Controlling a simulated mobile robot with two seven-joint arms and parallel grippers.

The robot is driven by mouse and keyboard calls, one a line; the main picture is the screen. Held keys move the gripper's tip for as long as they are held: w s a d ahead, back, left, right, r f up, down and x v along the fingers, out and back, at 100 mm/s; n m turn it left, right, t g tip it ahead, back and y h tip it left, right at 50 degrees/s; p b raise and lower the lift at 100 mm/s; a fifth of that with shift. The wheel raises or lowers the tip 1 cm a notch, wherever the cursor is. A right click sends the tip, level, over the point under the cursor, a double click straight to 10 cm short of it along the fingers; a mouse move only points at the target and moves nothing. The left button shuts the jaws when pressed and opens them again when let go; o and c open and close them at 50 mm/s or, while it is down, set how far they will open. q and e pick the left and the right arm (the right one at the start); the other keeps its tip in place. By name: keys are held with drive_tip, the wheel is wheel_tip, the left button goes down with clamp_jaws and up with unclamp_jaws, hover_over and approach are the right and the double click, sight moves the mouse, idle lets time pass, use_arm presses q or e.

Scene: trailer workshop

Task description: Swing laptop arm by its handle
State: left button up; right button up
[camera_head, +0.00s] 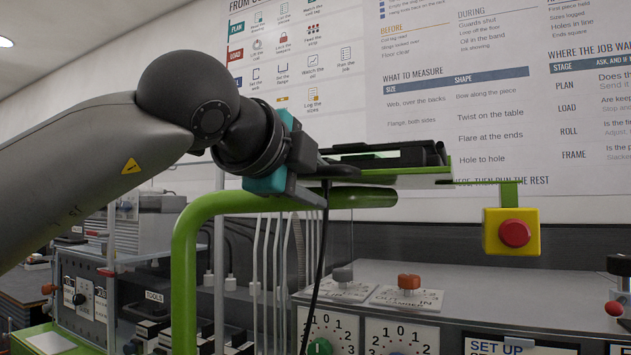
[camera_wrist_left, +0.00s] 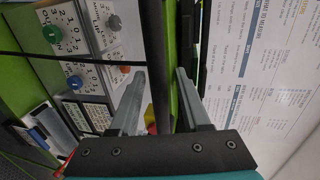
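The laptop arm (camera_head: 190,235) is a bent green tube that rises and turns right under a flat green tray (camera_head: 437,173). A dark, flat laptop (camera_head: 390,155) lies on the tray. My left gripper (camera_head: 318,172) is at the tray's left end, level with it. In the left wrist view my left gripper (camera_wrist_left: 161,74) has its two grey fingers apart. A dark bar (camera_wrist_left: 155,55), which looks like the handle, runs between them, with a green strip beside it. Whether a finger touches the bar cannot be told. My right gripper is not in view.
A yellow box with a red button (camera_head: 514,233) hangs at the tray's right end. A control panel with knobs (camera_head: 370,325) stands below. A grey machine (camera_head: 85,300) is at lower left. A printed wall board (camera_head: 470,80) is behind.

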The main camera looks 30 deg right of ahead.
use_arm(q)
drive_tip(key=shift+a, duration=0.1)
drive_tip(key=b+v, duration=0.3)
drive_tip(key=v, duration=1.2)
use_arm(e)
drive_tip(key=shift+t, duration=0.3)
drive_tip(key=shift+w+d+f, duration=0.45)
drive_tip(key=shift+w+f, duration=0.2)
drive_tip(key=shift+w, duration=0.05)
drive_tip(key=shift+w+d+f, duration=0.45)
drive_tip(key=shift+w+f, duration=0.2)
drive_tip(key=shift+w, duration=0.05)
use_arm(q)
drive_tip(key=shift+s, duration=0.1)
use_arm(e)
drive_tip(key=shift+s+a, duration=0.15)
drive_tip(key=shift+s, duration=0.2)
